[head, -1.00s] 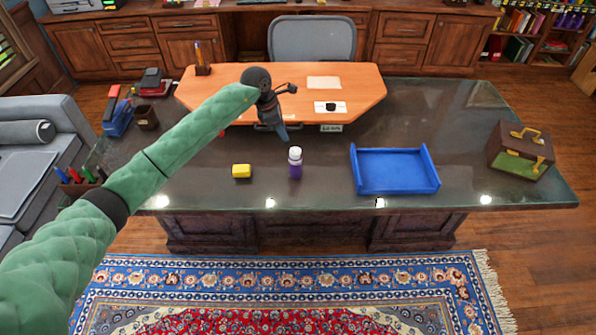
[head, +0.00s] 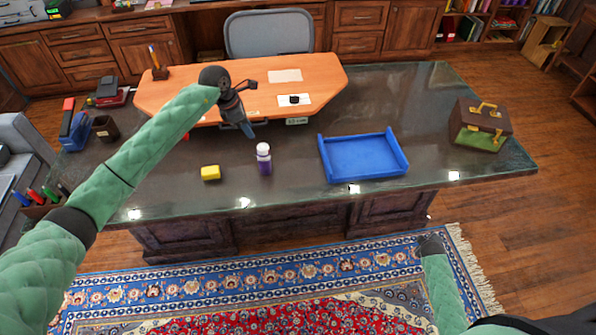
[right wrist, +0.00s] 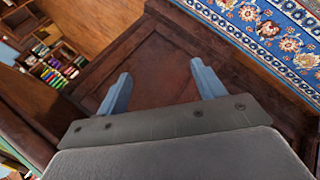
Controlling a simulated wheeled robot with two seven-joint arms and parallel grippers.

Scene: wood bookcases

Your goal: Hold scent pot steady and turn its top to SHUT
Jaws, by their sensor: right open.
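A small dark round object (head: 294,99) sits on a white card on the orange desk board; it may be the scent pot, but it is too small to tell. A purple bottle with a white cap (head: 264,160) stands upright on the dark desktop. My left gripper (head: 249,131) points down over the board's front edge, behind and left of the bottle and apart from both; its fingers overlap, so their opening is unclear. My right gripper (right wrist: 160,72) is open and empty, low in front of the desk's wooden panel. No turn mark is readable.
A yellow block (head: 210,173) lies left of the bottle. A blue tray (head: 362,158) and a brown-and-green case (head: 479,126) are to the right. The desktop between bottle and tray is clear.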

